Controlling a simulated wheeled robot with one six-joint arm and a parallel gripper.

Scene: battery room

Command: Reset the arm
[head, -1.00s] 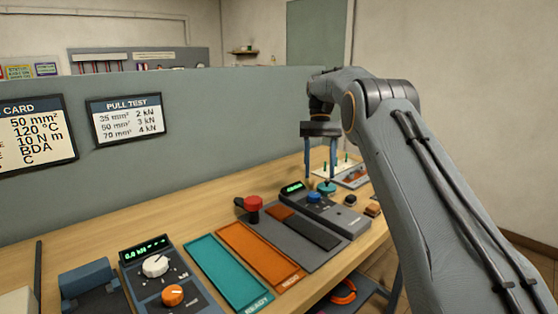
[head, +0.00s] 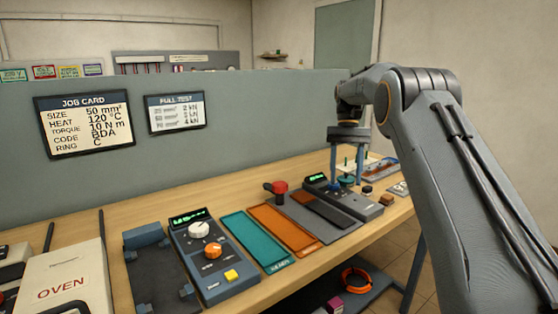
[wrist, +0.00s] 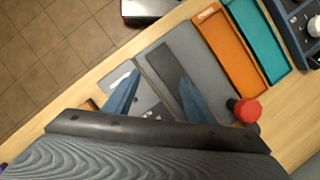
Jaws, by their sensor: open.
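My gripper (head: 347,180) is open and empty, with its two blue fingers pointing down at the far right part of the bench. It hangs over or near the grey device with a small green display (head: 348,199); the exact height is hard to tell. In the wrist view my gripper (wrist: 160,76) has its fingers apart, over the grey device and the dark strip (wrist: 168,70) beside it. Nothing is between the fingers. The arm is bent, with its elbow up at the right of the head view.
A red-knobbed tool (head: 277,190) stands near the gripper. The orange tray (head: 284,229), teal tray (head: 256,240), control box (head: 215,258) and oven (head: 66,285) line the bench (head: 150,205). A grey partition (head: 260,120) rises behind. Open floor (wrist: 45,50) lies before the bench.

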